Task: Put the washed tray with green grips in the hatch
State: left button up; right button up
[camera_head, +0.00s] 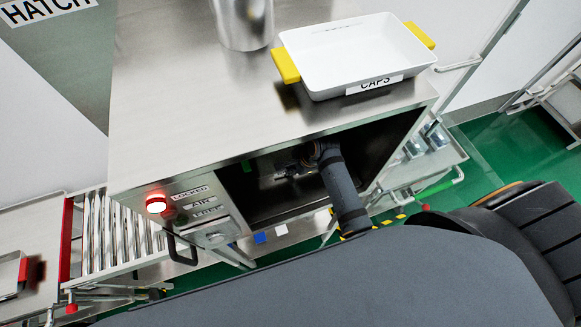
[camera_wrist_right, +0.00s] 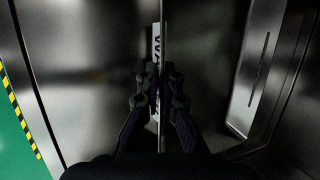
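I cannot make out a tray with green grips in either view. My right arm reaches into the dark opening of a steel cabinet (camera_head: 200,105). My right gripper (camera_head: 285,170) is inside it, small and shadowed in the head view. In the right wrist view its two fingers (camera_wrist_right: 159,75) stand apart, with a thin upright edge and a partly hidden lettered label (camera_wrist_right: 156,45) beyond the gap. No held object is visible. A small green patch (camera_head: 247,165) shows at the opening's left edge; what it is I cannot tell. A HATCH sign (camera_head: 45,10) is at top left. My left gripper is out of view.
A white CAPS tray (camera_head: 355,50) with yellow grips and a steel vessel (camera_head: 243,22) stand on the cabinet. A red lamp (camera_head: 156,203) is lit beside the LOCKED label (camera_head: 190,193). A roller conveyor (camera_head: 115,235) and red-gripped tray (camera_head: 12,275) are left. A cart (camera_head: 420,165) stands right.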

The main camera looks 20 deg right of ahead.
jog(key=o, duration=0.4)
jog(key=b+v, duration=0.1)
jog(key=v, duration=1.1)
jog(key=shift+r+b, duration=0.2)
jog(key=shift+b, duration=0.2)
